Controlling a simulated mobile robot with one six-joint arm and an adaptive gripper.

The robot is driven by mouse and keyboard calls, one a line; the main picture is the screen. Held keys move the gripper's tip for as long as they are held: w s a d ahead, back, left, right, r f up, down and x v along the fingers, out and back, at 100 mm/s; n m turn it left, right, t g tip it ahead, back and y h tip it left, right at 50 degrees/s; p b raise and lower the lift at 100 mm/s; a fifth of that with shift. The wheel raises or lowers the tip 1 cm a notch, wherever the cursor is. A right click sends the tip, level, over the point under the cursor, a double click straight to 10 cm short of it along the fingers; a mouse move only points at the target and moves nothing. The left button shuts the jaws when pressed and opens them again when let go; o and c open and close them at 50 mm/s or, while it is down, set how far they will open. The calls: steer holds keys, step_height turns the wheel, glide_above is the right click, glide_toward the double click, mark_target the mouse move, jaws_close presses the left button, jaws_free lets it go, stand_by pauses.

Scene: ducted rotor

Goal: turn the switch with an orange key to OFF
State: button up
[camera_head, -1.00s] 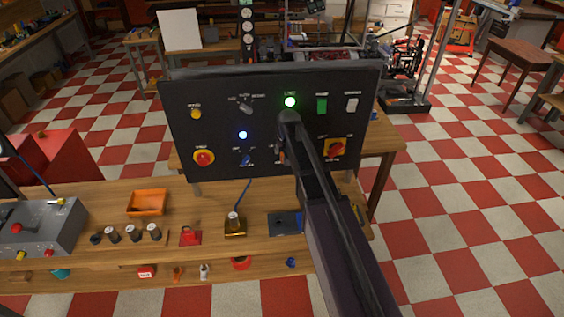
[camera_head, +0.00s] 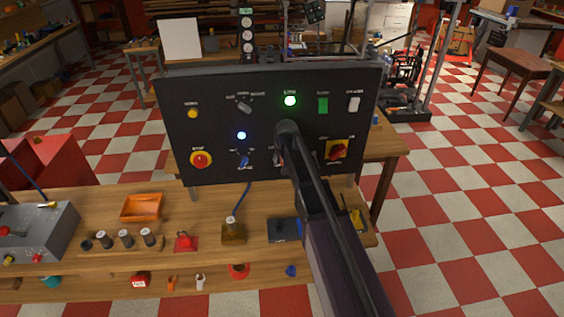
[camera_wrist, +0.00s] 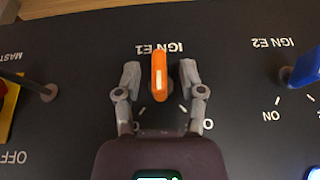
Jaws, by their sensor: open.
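The switch with the orange key (camera_wrist: 159,76) is on the black panel (camera_head: 215,120), under the upside-down label IGN E1 in the wrist view. The key's narrow handle runs up and down the picture. My gripper (camera_wrist: 160,84) is open, with one finger on each side of the key. A gap shows between each finger and the handle, so neither seems to touch it. Tick marks and a partly covered letter O show on both sides below the key; my gripper hides the rest. In the head view my arm mostly covers this switch.
A blue key (camera_wrist: 305,68) on IGN E2 is to the right in the wrist view. The red and yellow MASTER switch (camera_head: 336,150) is on the key's other side. A red STOP button (camera_head: 201,160) and lit green lamp (camera_head: 290,100) are also on the panel.

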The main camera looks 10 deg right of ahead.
jaws_close()
steer(key=shift+h, duration=0.5)
steer(key=shift+a+f+h+b, duration=0.15)
steer(key=shift+h+b, duration=0.15)
steer(key=shift+h, duration=0.5)
steer(key=n+h+b, duration=0.1)
steer(key=h, duration=0.1)
steer(key=shift+f+h+b, duration=0.1)
steer(key=shift+h+b, duration=0.25)
steer(key=shift+h, duration=0.05)
steer(key=shift+h+b, duration=0.75)
steer(key=shift+h, duration=0.15)
steer(key=shift+s+n+h+b, duration=0.1)
steer(key=shift+n+h+b, duration=0.2)
steer(key=shift+h, duration=0.1)
